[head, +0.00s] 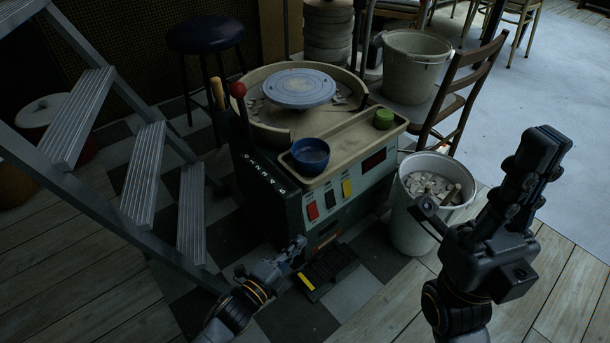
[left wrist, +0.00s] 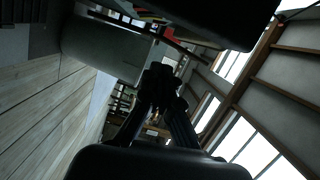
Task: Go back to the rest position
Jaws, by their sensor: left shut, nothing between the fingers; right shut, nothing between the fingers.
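My left gripper (head: 296,244) is low in the head view, in front of the pottery wheel machine and above the floor by a black foot pedal (head: 328,268). It is shut and empty. In the left wrist view its dark fingers (left wrist: 162,80) are together, with nothing between them. My right gripper (head: 550,148) is raised at the right of the head view, fingers pointing up, shut and empty. It is in front of the pale floor and to the right of a white bucket of scraps (head: 412,225).
A metal stepladder (head: 140,170) is at the left. A wooden chair (head: 468,95) and a grey bucket (head: 414,65) stand behind. Wooden floor is free at the front.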

